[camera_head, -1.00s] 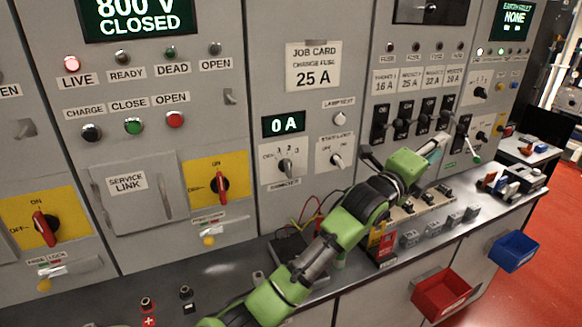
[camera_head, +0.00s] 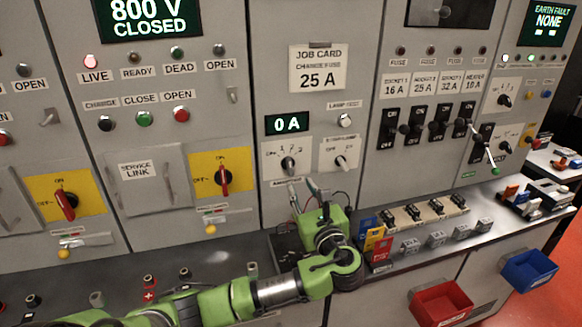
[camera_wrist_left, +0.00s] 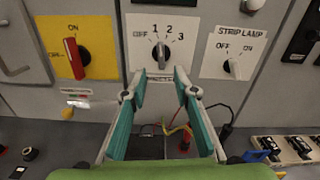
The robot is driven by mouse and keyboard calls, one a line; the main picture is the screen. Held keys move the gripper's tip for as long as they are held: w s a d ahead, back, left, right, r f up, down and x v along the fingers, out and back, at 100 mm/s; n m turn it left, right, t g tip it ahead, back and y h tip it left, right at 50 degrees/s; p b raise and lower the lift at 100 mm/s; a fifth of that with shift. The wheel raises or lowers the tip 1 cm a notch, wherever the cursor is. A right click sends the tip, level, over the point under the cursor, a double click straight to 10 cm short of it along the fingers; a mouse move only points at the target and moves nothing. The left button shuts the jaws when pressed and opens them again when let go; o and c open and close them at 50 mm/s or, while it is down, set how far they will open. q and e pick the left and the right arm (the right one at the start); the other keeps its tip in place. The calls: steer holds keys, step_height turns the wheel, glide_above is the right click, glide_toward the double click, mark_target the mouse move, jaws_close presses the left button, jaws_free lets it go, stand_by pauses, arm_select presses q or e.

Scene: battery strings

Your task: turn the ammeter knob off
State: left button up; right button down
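The ammeter knob (camera_head: 288,163) is a dark knob with a light pointer on a white plate marked OFF, 1, 2, 3. In the left wrist view the knob (camera_wrist_left: 161,55) stands close to upright, its pointer near the 1 and 2 marks rather than at OFF. The ammeter display (camera_head: 287,123) above reads 0 A. My left gripper (camera_head: 302,190) is open and empty, just below and in front of the knob. In the left wrist view its two teal fingers (camera_wrist_left: 160,90) are spread below the knob. My right gripper is not in view.
The strip lamp knob (camera_head: 341,162) is close on the right. A yellow-backed red switch (camera_head: 223,178) is on the left. Wires and a dark box lie on the shelf (camera_head: 215,257) below the gripper. Blue and red bins hang at the right.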

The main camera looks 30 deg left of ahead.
mark_target(291, 167)
arm_select(q)
steer(key=p+x, duration=0.2)
steer(key=x, duration=0.7)
steer(key=shift+w+a+r, duration=0.1)
steer(key=shift+w+a, duration=0.1)
steer(key=shift+w, duration=0.1)
steer(key=shift+w+a, duration=0.35)
jaws_close()
